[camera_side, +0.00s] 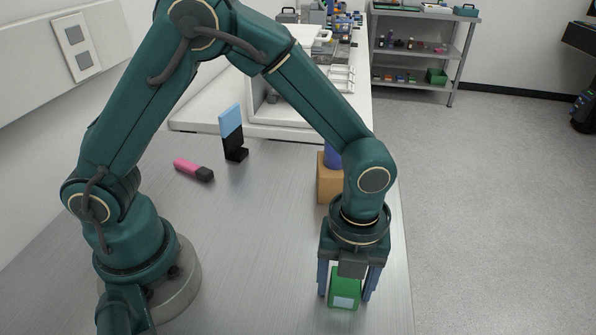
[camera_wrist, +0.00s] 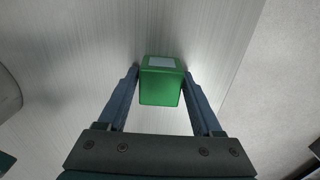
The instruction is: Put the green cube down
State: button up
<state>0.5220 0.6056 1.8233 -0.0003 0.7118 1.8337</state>
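The green cube (camera_side: 344,289) has a pale patch on one face and is near the front right edge of the table. It also shows in the wrist view (camera_wrist: 161,82), between the fingertips. My gripper (camera_side: 346,284) points down, with one blue finger on each side of the cube. In the wrist view the gripper (camera_wrist: 161,75) has its fingertips close against the cube's two sides, shut on it. The cube's underside is hidden, so I cannot tell whether it touches the table.
An orange-brown block (camera_side: 328,182) with a blue object (camera_side: 332,155) stands behind my gripper. A pink and black object (camera_side: 194,170) and a blue and black stand (camera_side: 232,132) are farther left. The table's middle (camera_side: 255,225) is clear. The table's right edge is close to the cube.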

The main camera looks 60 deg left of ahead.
jog(key=shift+o, duration=0.6)
notch_tip(320, 180, up, 12)
jog(key=s+a+r+n+t, duration=0.1)
jog(key=s+a+n+t, duration=0.1)
jog(key=a+n, duration=0.5)
jog(key=s+a+r+n+t, duration=0.2)
jog(key=s+a+n, duration=0.3)
jog(key=n, duration=1.5)
jog(key=shift+s+a+r+t, duration=0.2)
jog(key=shift+s+a+t, duration=0.1)
jog(key=shift+a+t, duration=0.65)
